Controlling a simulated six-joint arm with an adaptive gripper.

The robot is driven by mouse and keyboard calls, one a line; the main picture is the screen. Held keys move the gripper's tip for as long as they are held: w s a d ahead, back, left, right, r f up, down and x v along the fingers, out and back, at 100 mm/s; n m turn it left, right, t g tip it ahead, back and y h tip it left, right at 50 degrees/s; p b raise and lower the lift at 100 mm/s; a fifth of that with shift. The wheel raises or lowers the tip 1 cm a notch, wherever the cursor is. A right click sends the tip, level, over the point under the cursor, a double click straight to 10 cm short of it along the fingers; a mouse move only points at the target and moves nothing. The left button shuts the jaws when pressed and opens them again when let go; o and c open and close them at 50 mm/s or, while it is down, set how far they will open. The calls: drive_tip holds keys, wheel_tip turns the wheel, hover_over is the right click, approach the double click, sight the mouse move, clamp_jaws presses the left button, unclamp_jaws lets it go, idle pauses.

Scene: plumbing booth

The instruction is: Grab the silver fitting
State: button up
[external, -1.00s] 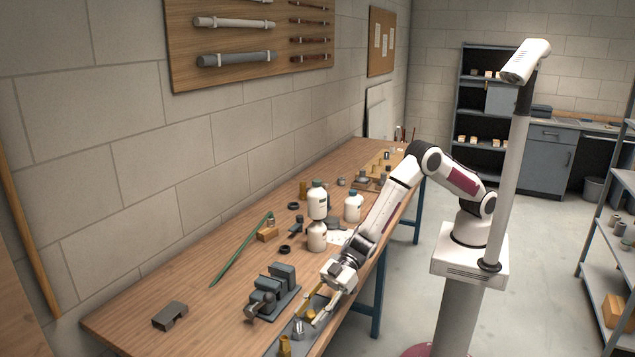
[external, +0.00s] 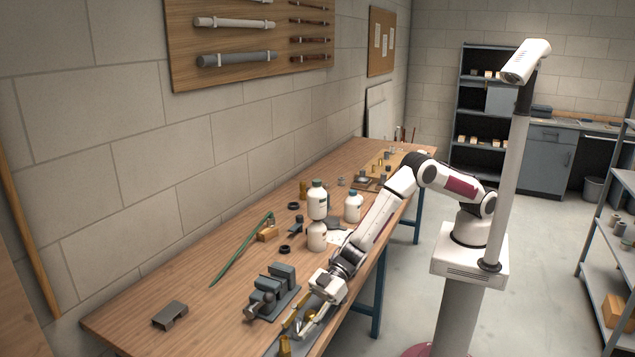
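My gripper (external: 294,328) is low over the grey tray (external: 316,334) at the near front edge of the workbench. Its two fingers, one brassy and one white, point down toward the lower left and look spread apart. The silver fitting is small and lies on this tray, around the place where the fingertips are. The fingers largely hide it, so I cannot tell whether they touch it. A brass fitting (external: 285,346) stands on the tray just below the fingertips.
A grey vise (external: 272,290) stands close to the left of my gripper. A grey bracket (external: 170,315) lies at the left. The wood between bracket and vise is clear.

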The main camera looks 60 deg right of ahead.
sight(298, 319)
clamp_jaws()
drive_tip(key=shift+r, duration=0.1)
idle(0.3)
drive_tip(key=shift+r, duration=4.95)
